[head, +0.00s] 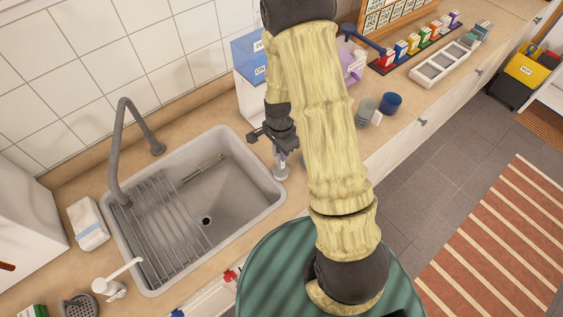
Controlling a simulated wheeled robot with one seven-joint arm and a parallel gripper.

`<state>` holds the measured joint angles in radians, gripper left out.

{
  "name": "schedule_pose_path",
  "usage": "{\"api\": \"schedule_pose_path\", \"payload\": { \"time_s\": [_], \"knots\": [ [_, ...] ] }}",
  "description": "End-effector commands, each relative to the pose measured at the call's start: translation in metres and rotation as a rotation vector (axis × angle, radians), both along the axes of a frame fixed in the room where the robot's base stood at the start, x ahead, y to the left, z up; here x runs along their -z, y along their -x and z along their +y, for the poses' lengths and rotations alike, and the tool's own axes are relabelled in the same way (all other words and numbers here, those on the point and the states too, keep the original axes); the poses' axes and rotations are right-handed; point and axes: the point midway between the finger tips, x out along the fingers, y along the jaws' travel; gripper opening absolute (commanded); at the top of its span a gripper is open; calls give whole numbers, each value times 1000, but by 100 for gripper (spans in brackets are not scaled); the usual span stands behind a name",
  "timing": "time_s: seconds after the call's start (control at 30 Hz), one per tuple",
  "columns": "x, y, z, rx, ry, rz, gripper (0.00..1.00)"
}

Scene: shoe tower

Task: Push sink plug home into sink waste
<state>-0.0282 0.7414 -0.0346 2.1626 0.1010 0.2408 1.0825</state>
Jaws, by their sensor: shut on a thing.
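The sink waste (207,221) is a small dark round hole in the floor of the grey sink (238,205), and it is uncovered. My gripper (281,152) points down beside the sink's upper right rim. It is shut on a pale grey piece with a stem and a rounded lower end, which looks like the sink plug (281,171). The plug is upright, at or just above the counter, away from the waste; I cannot tell whether it touches the counter. The fingertips are small and partly hidden.
A wire rack (165,228) covers the sink's left part, and a tall tap (122,150) arches at the back left. A cup (391,103) and a glass (366,108) stand right of my arm. A white cloth (88,223) lies left of the sink.

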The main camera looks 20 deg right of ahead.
Motion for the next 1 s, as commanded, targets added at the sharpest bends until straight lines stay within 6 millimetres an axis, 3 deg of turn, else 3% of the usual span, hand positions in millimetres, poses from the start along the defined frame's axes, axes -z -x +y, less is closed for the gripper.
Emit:
{"api": "schedule_pose_path", "payload": {
  "time_s": [0.5,0.53,0.63,1.0],
  "knots": [
    [9,-1,-1,1,1,-2,0],
    [8,-1,-1,1,1,-2,25],
    [8,-1,-1,1,1,-2,44],
    [4,0,0,0,1,-1,46]
  ]
}}
